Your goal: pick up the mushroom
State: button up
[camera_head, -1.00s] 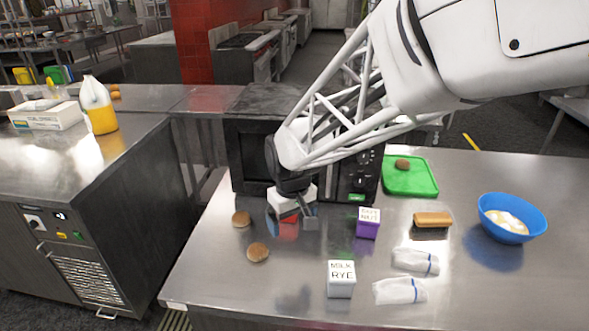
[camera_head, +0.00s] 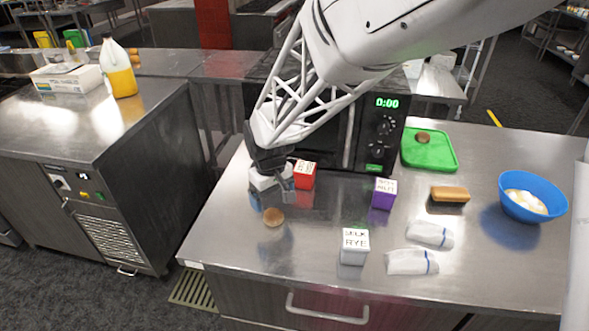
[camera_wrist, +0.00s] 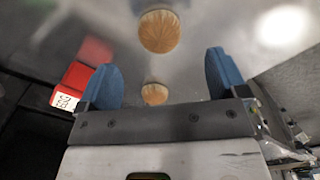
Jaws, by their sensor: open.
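Several small round brown pieces, like mushroom caps or buns, are in view; I cannot tell which is the mushroom. One brown piece (camera_head: 273,217) lies on the steel counter just in front of my gripper (camera_head: 284,184); it also shows in the wrist view (camera_wrist: 159,31), beyond the fingers. A second brown piece (camera_wrist: 155,94) shows between the blue fingers of my gripper (camera_wrist: 163,78), its lower edge cut off by the gripper body. In the head view my gripper hides it. Another brown piece (camera_head: 423,138) lies on the green board. My gripper is open, pointing down, holding nothing.
A red box (camera_head: 304,174) stands close to the right of my gripper, with the microwave (camera_head: 382,130) behind. A purple box (camera_head: 383,194), white box (camera_head: 354,247), bread roll (camera_head: 450,194), white packets (camera_head: 412,262), green board (camera_head: 432,158) and blue bowl (camera_head: 535,208) occupy the right.

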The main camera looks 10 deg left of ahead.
aim_at(274, 214)
jog(key=shift+f, duration=1)
jog(key=shift+f, duration=0.15)
jog(key=shift+d+f, duration=0.1)
jog(key=shift+f, duration=2.35)
jog(key=c, duration=1)
jog(key=shift+r, duration=0.1)
